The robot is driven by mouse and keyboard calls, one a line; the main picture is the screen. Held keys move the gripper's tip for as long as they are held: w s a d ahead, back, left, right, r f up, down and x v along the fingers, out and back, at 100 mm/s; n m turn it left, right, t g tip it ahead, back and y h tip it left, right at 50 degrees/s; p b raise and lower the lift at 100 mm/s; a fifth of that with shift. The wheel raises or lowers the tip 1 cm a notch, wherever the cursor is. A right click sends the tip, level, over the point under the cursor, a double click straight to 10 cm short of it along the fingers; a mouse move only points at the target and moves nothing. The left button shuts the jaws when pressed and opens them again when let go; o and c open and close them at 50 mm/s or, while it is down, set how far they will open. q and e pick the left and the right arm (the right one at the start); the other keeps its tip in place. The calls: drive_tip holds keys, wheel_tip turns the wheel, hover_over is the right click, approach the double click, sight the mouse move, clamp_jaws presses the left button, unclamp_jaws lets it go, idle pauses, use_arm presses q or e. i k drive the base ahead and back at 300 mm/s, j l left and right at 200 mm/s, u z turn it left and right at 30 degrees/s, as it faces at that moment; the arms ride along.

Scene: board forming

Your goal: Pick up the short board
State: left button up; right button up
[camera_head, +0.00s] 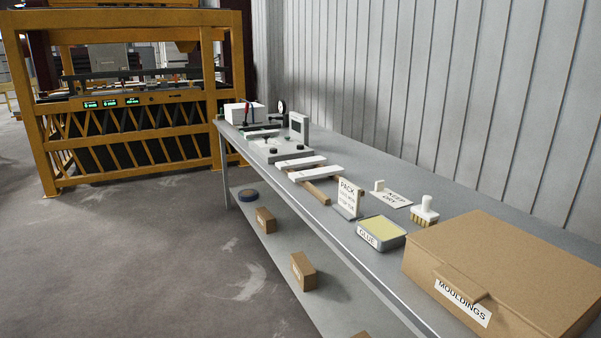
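Two pale boards lie side by side on the grey workbench (470,205), near its middle. The farther board (301,162) looks slightly shorter than the nearer board (316,173), but distance makes this hard to judge. A brown wooden strip (318,193) sticks out from beneath the nearer board toward the front right. Another small pale strip (262,134) lies farther back; I cannot tell whether it is a board. Neither of my grippers is in view.
A grey device with an upright display (299,127) stands behind the boards. Small cartons (303,271) sit on the lower shelf. Floor left of the bench is clear.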

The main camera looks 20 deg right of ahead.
sight(307, 175)
drive_tip(key=i+j+z, duration=0.1)
drive_tip(key=i+z, duration=0.25)
drive_tip(key=i+j+z, duration=0.25)
drive_tip(key=i+z, duration=0.15)
drive_tip(key=i+j+z, duration=0.45)
drive_tip(key=z, duration=0.15)
drive_tip(key=i+j+z, duration=0.3)
drive_tip(key=j+z, duration=0.3)
drive_tip(key=i+j+z, duration=0.15)
drive_tip(key=j+z, duration=0.15)
drive_tip(key=j, duration=0.15)
drive_tip(key=j+z, duration=0.3)
drive_tip(key=i+j, duration=0.05)
drive_tip(key=j, duration=0.05)
